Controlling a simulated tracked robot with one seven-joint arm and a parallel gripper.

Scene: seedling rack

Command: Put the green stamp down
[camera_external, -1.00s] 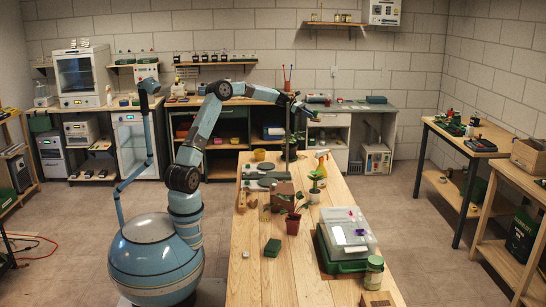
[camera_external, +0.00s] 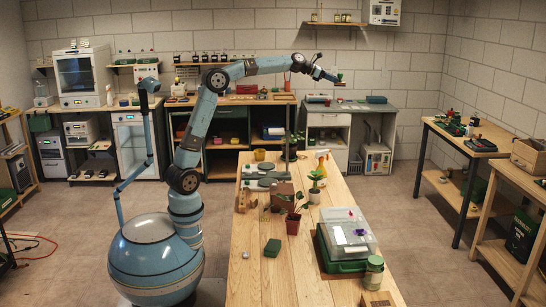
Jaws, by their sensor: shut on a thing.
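My gripper (camera_external: 335,79) is raised high above the far end of the wooden table, with the arm stretched out to the right. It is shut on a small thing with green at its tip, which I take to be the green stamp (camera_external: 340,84). The stamp is held in the air, well clear of the table, and is too small here to show its shape or tilt.
The front left of the tabletop has free room.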

